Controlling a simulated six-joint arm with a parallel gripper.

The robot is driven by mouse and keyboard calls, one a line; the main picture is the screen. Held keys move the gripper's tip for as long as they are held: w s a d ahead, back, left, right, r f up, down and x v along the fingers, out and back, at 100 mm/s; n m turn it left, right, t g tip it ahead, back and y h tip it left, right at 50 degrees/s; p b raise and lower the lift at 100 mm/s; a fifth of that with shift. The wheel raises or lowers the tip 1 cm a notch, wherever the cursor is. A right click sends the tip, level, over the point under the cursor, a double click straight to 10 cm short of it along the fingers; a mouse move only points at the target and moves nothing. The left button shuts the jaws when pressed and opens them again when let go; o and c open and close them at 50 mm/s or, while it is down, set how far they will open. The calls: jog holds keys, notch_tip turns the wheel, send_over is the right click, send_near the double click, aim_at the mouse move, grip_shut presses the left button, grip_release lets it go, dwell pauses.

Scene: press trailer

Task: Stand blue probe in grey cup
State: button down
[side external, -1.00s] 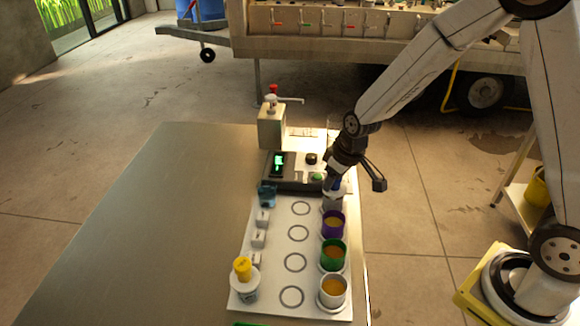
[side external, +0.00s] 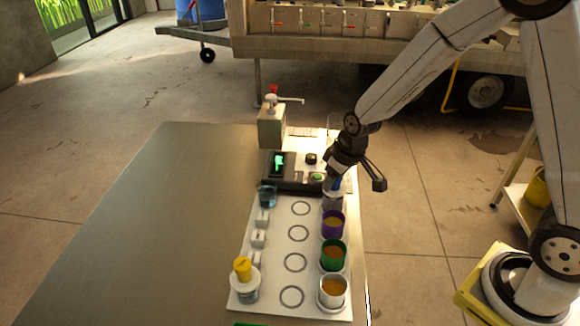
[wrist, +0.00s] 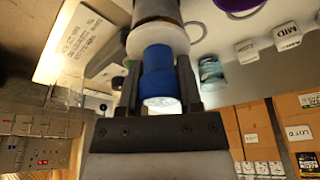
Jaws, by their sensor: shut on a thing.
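My gripper (side external: 337,180) is at the far end of the right-hand row of cups, pointing down. In the wrist view its two fingers (wrist: 158,85) are shut on the blue handle of the blue probe (wrist: 157,70). The probe has a white disc-shaped collar below the handle. The grey cup (wrist: 157,8) shows just beyond the collar; the collar hides its mouth. In the side view the blue probe (side external: 335,184) is directly over the grey cup (side external: 333,203), in line with it. I cannot tell whether the collar rests on the rim.
Purple (side external: 333,225), green (side external: 333,257) and white (side external: 333,293) cups with orange-brown contents stand nearer in the same row. A yellow-topped probe (side external: 243,268) stands in a clear jar. A clear beaker (side external: 267,197) and a device (side external: 292,172) are close by. The table's left side is clear.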

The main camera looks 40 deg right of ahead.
jog(key=shift+f, duration=0.55)
dwell(0.4)
jog(key=c, duration=0.5)
grip_release()
jog(key=shift+c, duration=0.2)
jog(key=v, duration=1.1)
dwell(0.5)
jog(key=shift+w+r, duration=0.1)
dwell(0.4)
notch_tip(320, 180, up, 9)
send_over(343, 192)
dwell(0.8)
